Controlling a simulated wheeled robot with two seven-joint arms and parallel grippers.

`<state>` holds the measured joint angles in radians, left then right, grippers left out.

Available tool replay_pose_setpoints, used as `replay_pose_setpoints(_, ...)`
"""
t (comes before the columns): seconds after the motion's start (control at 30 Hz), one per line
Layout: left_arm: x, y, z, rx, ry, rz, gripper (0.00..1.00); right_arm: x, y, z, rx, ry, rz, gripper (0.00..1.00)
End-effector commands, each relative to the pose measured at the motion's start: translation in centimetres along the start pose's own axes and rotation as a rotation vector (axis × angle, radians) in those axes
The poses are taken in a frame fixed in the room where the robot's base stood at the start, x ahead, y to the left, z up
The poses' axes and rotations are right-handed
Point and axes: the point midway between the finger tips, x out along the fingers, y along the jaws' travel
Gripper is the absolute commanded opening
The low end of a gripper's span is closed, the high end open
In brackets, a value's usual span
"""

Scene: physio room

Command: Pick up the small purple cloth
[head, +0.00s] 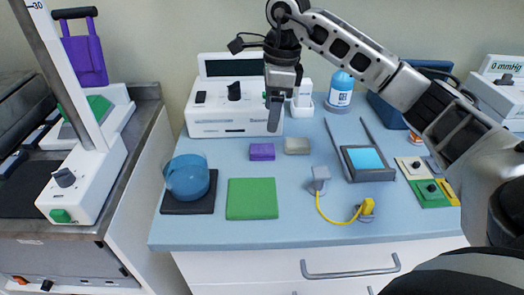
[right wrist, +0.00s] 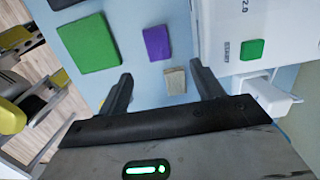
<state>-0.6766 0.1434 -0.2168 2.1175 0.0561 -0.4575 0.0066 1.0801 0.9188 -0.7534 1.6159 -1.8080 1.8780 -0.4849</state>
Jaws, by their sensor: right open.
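The small purple cloth (head: 262,152) lies flat and folded on the blue counter, left of a beige-grey block (head: 297,146). In the right wrist view the purple cloth (right wrist: 157,43) lies beyond the fingertips, and the beige block (right wrist: 175,81) is nearer, between them. My right gripper (head: 274,118) points down above the counter's back part, in front of the white machine, apart from the cloth. Its jaws (right wrist: 162,82) are open and empty. My left gripper is not in view.
A green cloth (head: 252,199) lies in front of the purple one, with a blue bowl (head: 187,178) to its left. A white machine (head: 222,120) stands behind. A grey plug with yellow cable (head: 330,218) and a blue-screened device (head: 367,160) are to the right.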

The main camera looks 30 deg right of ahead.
Motion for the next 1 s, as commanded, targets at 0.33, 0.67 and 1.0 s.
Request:
replay_pose_setpoints(0.33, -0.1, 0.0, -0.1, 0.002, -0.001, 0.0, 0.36, 4.3, 0.1, 0.1, -0.001, -0.002, 0.0, 0.66)
replay_pose_setpoints(0.67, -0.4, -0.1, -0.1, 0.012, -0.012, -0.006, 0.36, 8.6, 0.5, 0.7, -0.002, -0.001, 0.004, 0.66)
replay_pose_setpoints(1.0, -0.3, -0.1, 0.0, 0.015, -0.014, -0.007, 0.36, 9.6, 0.4, 0.7, -0.002, -0.003, 0.0, 0.66)
